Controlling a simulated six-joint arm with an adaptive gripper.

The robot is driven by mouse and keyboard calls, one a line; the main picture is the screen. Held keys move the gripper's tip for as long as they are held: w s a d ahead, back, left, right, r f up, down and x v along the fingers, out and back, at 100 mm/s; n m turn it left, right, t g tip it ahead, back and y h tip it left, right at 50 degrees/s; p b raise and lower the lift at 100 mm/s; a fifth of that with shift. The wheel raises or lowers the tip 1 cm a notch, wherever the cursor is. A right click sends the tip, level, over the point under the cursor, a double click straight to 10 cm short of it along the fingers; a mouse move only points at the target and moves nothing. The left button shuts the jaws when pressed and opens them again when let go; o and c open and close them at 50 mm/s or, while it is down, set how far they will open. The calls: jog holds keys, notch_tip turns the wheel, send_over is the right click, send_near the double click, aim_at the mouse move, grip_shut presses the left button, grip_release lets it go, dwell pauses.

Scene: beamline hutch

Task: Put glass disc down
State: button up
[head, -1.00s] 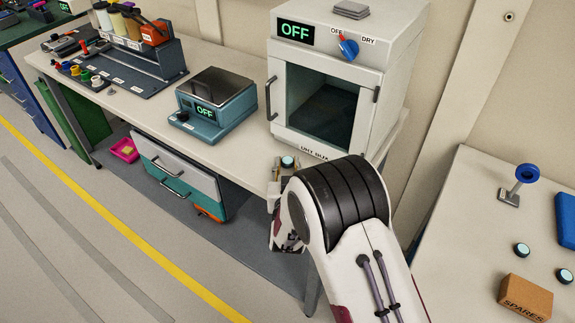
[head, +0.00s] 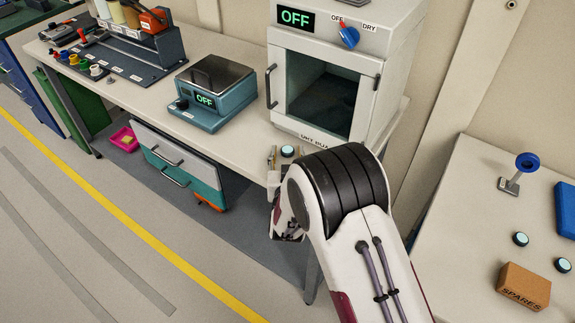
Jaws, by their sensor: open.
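A small glass disc (head: 287,151) with a pale blue face and dark rim is at the front edge of the bench, below the white oven. My gripper (head: 278,160) is right at this disc, open, with a pale finger part showing to the disc's left. My arm hides most of the gripper, so I cannot tell whether the disc rests on the bench or touches a finger. Two similar discs lie on the right table, one nearer the middle (head: 520,239) and one by the right edge (head: 562,265).
The white oven (head: 386,50) has a glass door and reads OFF. A teal scale (head: 215,98) stands left of it on the bench (head: 150,98). The right table (head: 470,200) holds a SPARES box (head: 524,287) and a blue-topped stand (head: 527,163). Bench space between scale and oven is narrow.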

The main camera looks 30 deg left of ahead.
jog(key=shift+r, duration=0.1)
jog(key=shift+v, duration=6)
jog(key=shift+w+d+r, duration=0.15)
jog(key=shift+w+r, duration=0.1)
jog(key=shift+w, duration=0.05)
jog(key=w+d+r+m+g+h, duration=0.1)
jog(key=w+d+r+h, duration=0.15)
jog(key=d+r, duration=0.45)
jog(key=w+d+r+m+g+h, duration=0.1)
jog(key=w+d+r+m+g, duration=0.1)
jog(key=w+d+r, duration=0.45)
jog(key=s+d+r+m+g+h, duration=0.15)
jog(key=s+d, duration=0.25)
jog(key=d, duration=0.4)
jog(key=s+d+r+n, duration=0.1)
jog(key=s+d+r, duration=0.2)
jog(key=d, duration=0.6)
jog(key=s+d+r+m+g+h, duration=0.2)
jog(key=s+d+m+g+h, duration=0.1)
jog(key=s+d, duration=1.5)
jog(key=s, duration=0.2)
jog(key=shift+s+d+h, duration=0.15)
jog(key=shift+s+h, duration=0.15)
jog(key=shift+h, duration=0.1)
